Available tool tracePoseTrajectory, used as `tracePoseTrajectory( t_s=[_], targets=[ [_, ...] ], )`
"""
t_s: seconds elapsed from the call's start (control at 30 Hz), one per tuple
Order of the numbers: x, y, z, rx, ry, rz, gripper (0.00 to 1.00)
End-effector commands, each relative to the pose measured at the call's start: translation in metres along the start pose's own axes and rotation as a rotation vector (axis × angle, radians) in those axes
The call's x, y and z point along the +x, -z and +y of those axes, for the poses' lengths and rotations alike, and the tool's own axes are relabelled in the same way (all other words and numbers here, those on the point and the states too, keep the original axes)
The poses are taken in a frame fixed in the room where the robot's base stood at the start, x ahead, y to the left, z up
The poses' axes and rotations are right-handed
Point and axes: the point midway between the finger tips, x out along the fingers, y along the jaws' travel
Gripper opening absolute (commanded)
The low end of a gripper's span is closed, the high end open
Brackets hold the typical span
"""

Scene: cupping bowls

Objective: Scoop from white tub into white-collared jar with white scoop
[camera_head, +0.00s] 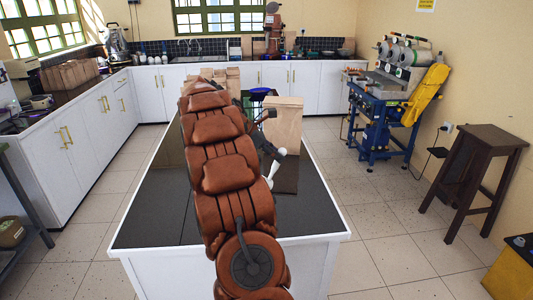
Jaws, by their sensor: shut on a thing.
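My brown padded arm reaches away over the island counter and covers much of its middle. My gripper (271,150) is dark and partly hidden behind the arm, just left of a paper bag. It is shut on a small white thing (279,157) that looks like the white scoop, tilted above the counter. More white shows lower down, possibly its reflection in the glossy top. I cannot make out the white tub or the white-collared jar; the arm may hide them. Whether the scoop holds anything is too small to tell.
A tall brown paper bag (284,125) stands on the black island top (312,218), close right of my gripper. A blue bowl-like thing (260,93) is behind. More paper bags (223,77) stand farther back. The near right of the top is clear.

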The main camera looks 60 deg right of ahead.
Motion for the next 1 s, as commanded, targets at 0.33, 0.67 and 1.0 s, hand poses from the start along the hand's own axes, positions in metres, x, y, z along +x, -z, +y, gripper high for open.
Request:
tracePoseTrajectory(
  t_s=[0.33,0.67,1.0],
  targets=[
    [0.023,-0.014,-0.001,0.001,0.003,0.212,0.00],
    [0.054,-0.013,0.000,0.005,0.001,0.406,0.00],
    [0.087,-0.007,-0.001,0.005,0.006,0.630,0.00]
  ],
)
